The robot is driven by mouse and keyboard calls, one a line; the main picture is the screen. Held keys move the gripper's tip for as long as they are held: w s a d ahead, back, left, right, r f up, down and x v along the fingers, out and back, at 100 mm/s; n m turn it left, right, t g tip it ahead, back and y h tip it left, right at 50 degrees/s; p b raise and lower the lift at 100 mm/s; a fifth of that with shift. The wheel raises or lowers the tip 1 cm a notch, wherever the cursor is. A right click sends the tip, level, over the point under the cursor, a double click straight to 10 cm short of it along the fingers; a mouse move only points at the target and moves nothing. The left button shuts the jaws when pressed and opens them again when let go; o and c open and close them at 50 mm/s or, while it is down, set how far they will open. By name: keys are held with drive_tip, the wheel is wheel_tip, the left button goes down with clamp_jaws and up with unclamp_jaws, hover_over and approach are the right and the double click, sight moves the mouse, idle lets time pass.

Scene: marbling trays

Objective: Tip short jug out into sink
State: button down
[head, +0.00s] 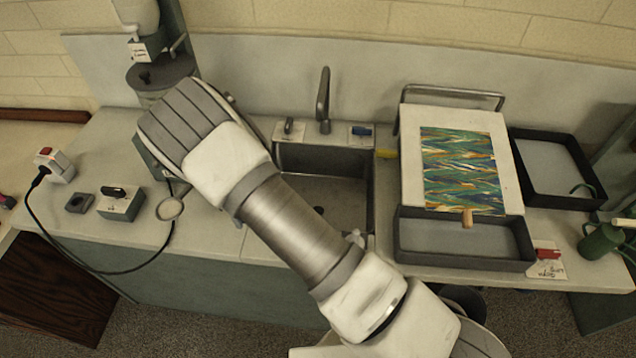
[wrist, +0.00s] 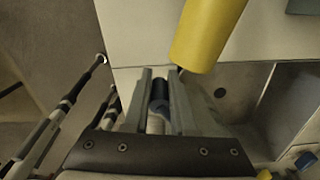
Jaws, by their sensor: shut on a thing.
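My gripper (wrist: 162,75) shows in the wrist view with both fingers closed on a narrow dark, bluish-grey piece (wrist: 159,92). A yellow cylinder (wrist: 208,35), likely the short jug's body, hangs close to the fingertips and slants in the picture. I cannot see its mouth or contents, or how the held piece joins it. In the head view the hand hides the fingers and whatever they hold. The sink (head: 322,190) is a grey basin right of the hand, partly behind my arm. In the wrist view the sink (wrist: 245,105) lies right of the fingers.
A tap (head: 323,100) stands behind the sink. A board with a marbled sheet (head: 460,170) and a dark tray (head: 465,265) stand right of it, with another tray (head: 555,170) beyond. A dark cable (head: 85,263) loops over the left counter. A green can (head: 600,243) stands far right.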

idle(0.3)
drive_tip(key=shift+r, duration=2)
drive_tip(key=shift+d, duration=0.1)
